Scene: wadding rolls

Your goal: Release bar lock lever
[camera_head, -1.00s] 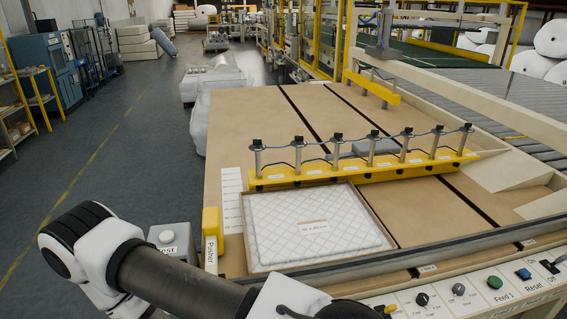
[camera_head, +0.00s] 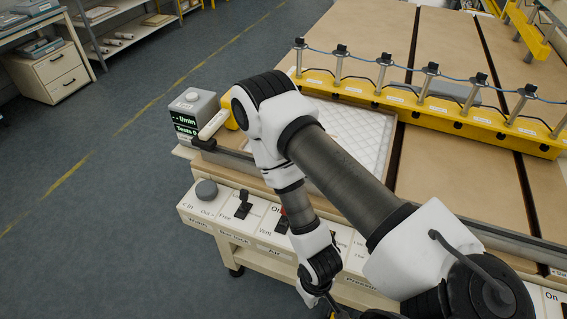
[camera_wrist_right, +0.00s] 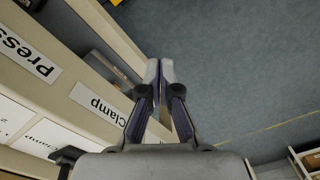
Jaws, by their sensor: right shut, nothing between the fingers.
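In the head view, a small black lever (camera_head: 243,205) stands up from the sloped control panel (camera_head: 205,212), above a label that seems to read "Bar lock". My right arm crosses the picture from the lower right and bends down in front of the panel. My right gripper (camera_wrist_right: 160,68) is shut and empty in the wrist view, its fingertips together beside the panel's front, near a "Clamp" label (camera_wrist_right: 98,103). In the head view the gripper is mostly cut off at the bottom edge, to the right of and nearer than the lever. My left gripper is not in view.
A second black lever (camera_head: 282,224) and a grey knob (camera_head: 206,190) flank the first on the panel. A grey display box (camera_head: 194,110) and a white handle (camera_head: 213,125) are behind it. A yellow bar with posts (camera_head: 415,100) spans the table. The floor at left is clear.

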